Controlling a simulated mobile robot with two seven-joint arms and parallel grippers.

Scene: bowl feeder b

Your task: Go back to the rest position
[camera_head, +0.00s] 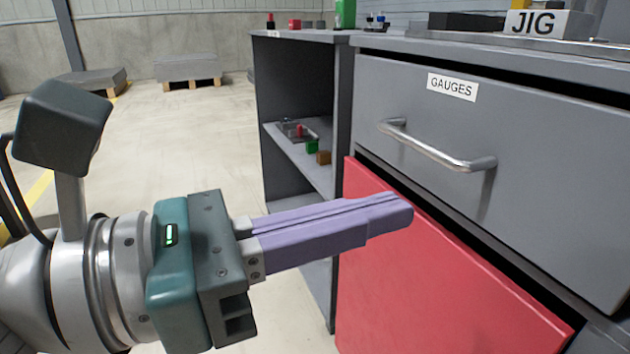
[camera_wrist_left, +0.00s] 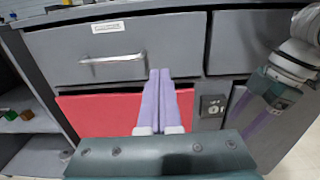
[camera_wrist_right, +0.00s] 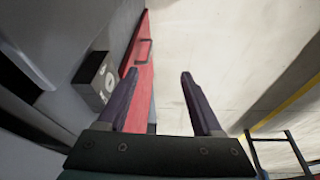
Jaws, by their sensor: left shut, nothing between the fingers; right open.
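My left gripper (camera_head: 405,210) has purple fingers pressed together with nothing between them. In the head view it lies in front of the red door (camera_head: 420,285), below the drawer labelled GAUGES (camera_head: 520,150) and its metal handle (camera_head: 440,148). In the left wrist view the shut fingers (camera_wrist_left: 160,75) point toward the cabinet, right of the handle (camera_wrist_left: 112,62). Whether they touch the door cannot be told. My right gripper (camera_wrist_right: 158,82) is open and empty in its wrist view, beside the red door (camera_wrist_right: 142,75). It is outside the head view.
An open shelf unit (camera_head: 345,105) with small coloured parts stands left of the drawer. A grey box with a round fitting (camera_wrist_right: 97,80) sits near my right gripper. Open floor (camera_head: 200,140) lies at left.

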